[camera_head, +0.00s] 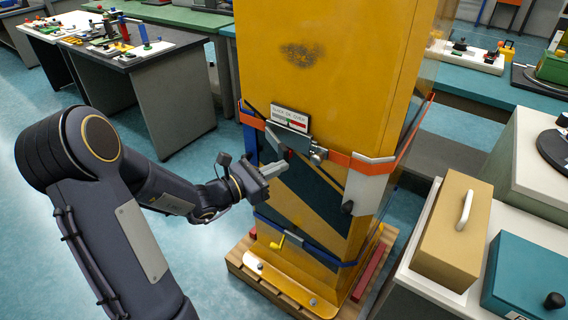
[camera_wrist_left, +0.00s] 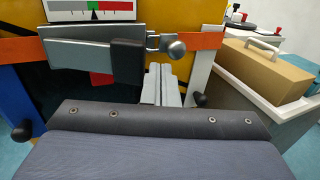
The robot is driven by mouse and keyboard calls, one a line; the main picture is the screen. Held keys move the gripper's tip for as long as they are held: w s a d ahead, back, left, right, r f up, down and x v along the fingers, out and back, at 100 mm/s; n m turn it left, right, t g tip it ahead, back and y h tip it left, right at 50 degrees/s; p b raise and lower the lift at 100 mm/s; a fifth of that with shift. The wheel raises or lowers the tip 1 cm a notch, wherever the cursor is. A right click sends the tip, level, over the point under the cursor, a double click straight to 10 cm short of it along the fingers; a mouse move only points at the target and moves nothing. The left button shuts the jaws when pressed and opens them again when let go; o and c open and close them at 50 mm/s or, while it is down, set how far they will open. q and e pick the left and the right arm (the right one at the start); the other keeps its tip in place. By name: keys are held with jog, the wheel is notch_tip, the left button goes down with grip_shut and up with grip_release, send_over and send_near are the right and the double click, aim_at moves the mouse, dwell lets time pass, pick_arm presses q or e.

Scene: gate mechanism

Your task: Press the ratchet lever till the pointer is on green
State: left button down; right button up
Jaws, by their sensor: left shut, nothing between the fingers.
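The ratchet (camera_head: 307,150) sits on the orange strap around the yellow column. In the left wrist view its grey metal body (camera_wrist_left: 78,53) has a black-gripped lever (camera_wrist_left: 127,63) and a round metal knob (camera_wrist_left: 176,49). A white gauge (camera_head: 290,118) is above it; in the left wrist view the gauge (camera_wrist_left: 65,8) shows green and red zones, its top cut off. A dark pointer appears at the green zone, but its exact reading is unclear. My left gripper (camera_head: 281,168) is shut and empty, just below the ratchet. Its fingers (camera_wrist_left: 160,84) show right of and below the black grip.
The yellow column (camera_head: 330,50) stands on a wooden pallet (camera_head: 290,290). A blue strap with a yellow crank (camera_head: 287,239) runs lower down. At right, a bench holds a tan box (camera_head: 452,230) and a teal box (camera_head: 525,283). The floor at left is clear.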

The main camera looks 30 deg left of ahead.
pick_arm(q)
jog(key=s+a, duration=0.1)
jog(key=s, duration=0.6)
jog(key=shift+a, duration=0.15)
dwell(0.7)
